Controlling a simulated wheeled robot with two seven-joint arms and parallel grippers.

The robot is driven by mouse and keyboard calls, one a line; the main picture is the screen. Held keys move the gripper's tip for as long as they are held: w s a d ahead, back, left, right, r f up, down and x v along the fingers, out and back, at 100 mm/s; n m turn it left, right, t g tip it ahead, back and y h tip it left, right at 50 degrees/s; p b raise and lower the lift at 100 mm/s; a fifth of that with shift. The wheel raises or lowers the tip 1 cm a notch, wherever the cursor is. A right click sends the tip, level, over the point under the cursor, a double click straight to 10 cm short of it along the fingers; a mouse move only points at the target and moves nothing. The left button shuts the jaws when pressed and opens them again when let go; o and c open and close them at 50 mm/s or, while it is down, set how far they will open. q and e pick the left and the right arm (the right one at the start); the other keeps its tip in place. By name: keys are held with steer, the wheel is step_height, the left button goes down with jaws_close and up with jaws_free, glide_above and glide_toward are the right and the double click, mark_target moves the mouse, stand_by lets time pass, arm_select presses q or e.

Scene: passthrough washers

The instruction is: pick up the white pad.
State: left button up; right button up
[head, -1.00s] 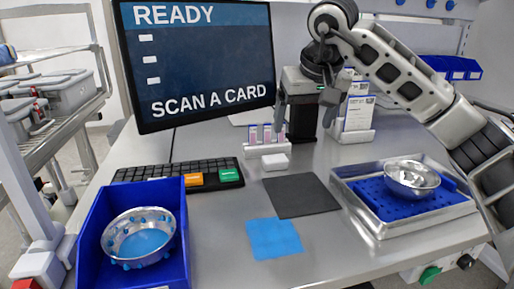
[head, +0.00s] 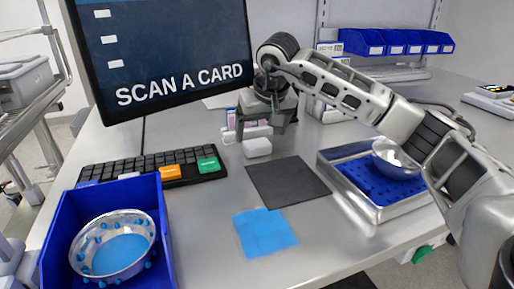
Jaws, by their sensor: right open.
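The white pad (head: 257,147) is a small, rounded white block lying on the grey table. It is just behind the black mat and in front of the card rack. My right gripper (head: 261,127) is open and empty, pointing down just behind and above the pad in the picture. Its fingers cover much of the card rack (head: 231,128). I cannot tell the exact height of the fingertips over the pad. My left gripper is out of view.
The black mat (head: 288,181) and blue cloth (head: 264,232) lie in front. A keyboard (head: 150,165), a monitor (head: 165,50) and a blue bin with a metal bowl (head: 113,244) are on the left. A metal tray (head: 385,212) with a bowl (head: 394,160) stands right, beneath my forearm.

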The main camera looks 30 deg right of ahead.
mark_target(257, 143)
steer(key=x, duration=0.4)
steer(key=shift+w+f, duration=0.25)
steer(key=shift+w, duration=0.1)
steer(key=c, duration=1.1)
steer(key=shift+o, duration=0.2)
steer(key=shift+r, duration=0.15)
